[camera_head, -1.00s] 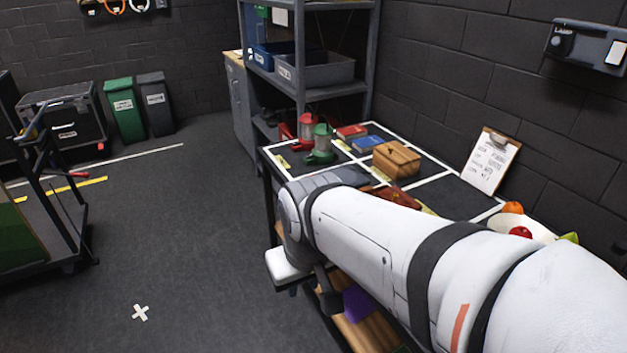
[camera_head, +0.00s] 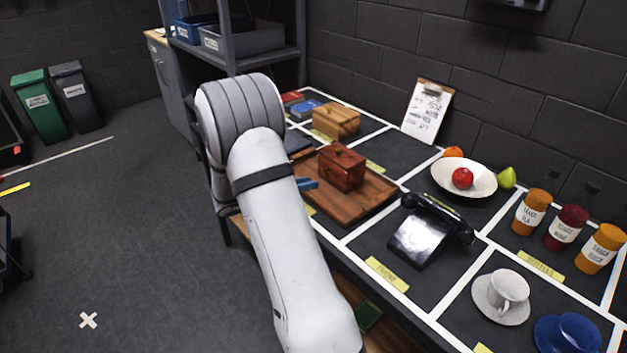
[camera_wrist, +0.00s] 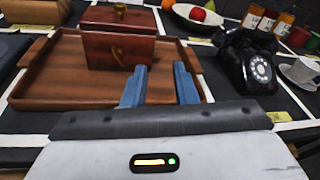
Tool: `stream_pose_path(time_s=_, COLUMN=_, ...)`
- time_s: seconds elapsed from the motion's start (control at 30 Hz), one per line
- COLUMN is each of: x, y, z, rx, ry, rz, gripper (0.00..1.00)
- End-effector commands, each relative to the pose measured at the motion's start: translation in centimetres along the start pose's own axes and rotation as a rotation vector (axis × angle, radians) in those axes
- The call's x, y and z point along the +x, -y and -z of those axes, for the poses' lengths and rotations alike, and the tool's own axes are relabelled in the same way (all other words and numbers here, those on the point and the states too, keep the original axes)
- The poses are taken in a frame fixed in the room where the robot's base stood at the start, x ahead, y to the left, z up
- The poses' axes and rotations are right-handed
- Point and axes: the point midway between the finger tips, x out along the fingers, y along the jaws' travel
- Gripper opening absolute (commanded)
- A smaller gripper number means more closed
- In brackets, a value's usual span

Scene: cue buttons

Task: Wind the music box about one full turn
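A dark red wooden box (camera_head: 341,168), which looks like the music box, sits on a brown wooden tray (camera_head: 365,205) on the table. In the head view only a bit of a blue finger (camera_head: 307,184) shows beside the box; my arm hides the rest.
A lighter wooden box (camera_head: 336,121) stands behind the tray. A black telephone (camera_head: 428,233) stands right of the tray, with a fruit bowl (camera_head: 464,181), several labelled jars (camera_head: 564,228) and a white cup (camera_head: 508,290) beyond. A clipboard (camera_head: 427,111) leans on the wall.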

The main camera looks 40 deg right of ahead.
Motion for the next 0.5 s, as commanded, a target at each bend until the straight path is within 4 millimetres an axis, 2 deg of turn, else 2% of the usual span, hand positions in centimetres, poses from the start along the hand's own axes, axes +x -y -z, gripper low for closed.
stream_pose_path(time_s=0.03, x=0.8, y=-1.7, z=1.4, rx=-0.072, ry=0.054, rz=-0.017, gripper=0.25)
stream_pose_path(time_s=0.2, x=1.8, y=-5.3, z=3.0, rx=-0.226, ry=0.187, rz=-0.065, gripper=0.25)
stream_pose_path(time_s=0.37, x=2.4, y=-6.5, z=3.4, rx=-0.274, ry=0.232, rz=-0.081, gripper=0.25)
stream_pose_path(time_s=0.5, x=4.1, y=-6.7, z=3.0, rx=-0.275, ry=0.234, rz=-0.081, gripper=0.25)
